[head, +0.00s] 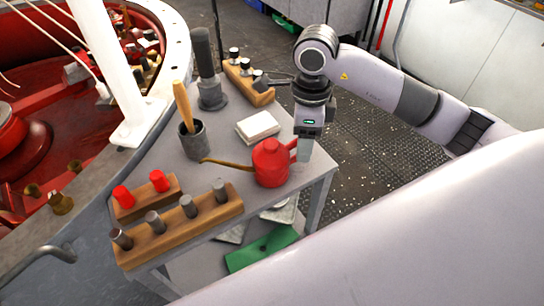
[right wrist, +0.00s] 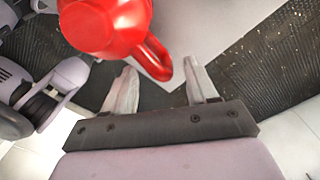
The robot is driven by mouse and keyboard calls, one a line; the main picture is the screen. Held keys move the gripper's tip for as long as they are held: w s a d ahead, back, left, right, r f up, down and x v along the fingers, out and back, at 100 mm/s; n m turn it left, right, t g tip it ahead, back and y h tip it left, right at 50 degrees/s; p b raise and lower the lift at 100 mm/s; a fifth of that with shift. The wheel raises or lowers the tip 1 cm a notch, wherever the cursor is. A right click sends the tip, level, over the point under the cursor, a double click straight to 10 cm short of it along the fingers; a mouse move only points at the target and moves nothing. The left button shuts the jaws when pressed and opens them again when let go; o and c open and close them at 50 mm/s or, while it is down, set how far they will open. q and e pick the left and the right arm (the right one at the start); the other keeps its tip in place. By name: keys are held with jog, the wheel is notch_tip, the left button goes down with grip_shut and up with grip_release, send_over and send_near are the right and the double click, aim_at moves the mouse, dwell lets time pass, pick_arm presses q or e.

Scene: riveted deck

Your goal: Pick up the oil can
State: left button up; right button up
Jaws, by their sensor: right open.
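The oil can (head: 270,163) is red with a long brass spout pointing left, and it stands upright near the right edge of the grey table (head: 219,170). Its looped handle is on the right side. My right gripper (head: 303,152) is at that handle, pointing down. In the right wrist view the oil can (right wrist: 105,25) is at the top, and its handle reaches between the two spread fingers of my right gripper (right wrist: 160,66). The fingers are open, and I cannot tell whether either touches the handle. My left gripper is not in view.
A white block (head: 257,127) lies behind the can. A cup with a wooden handle (head: 194,139) stands to its left. Wooden racks (head: 181,233) hold grey and red pegs at the front left. A green cloth (head: 262,247) lies on the lower shelf. Deck floor is open at right.

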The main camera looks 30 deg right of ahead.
jog(key=shift+f, duration=1.85)
grip_shut()
jog(key=shift+r, duration=0.1)
notch_tip(320, 180, up, 9)
jog(key=shift+w+f, duration=0.1)
jog(key=shift+w, duration=0.05)
notch_tip(320, 180, up, 11)
jog(key=p, duration=0.2)
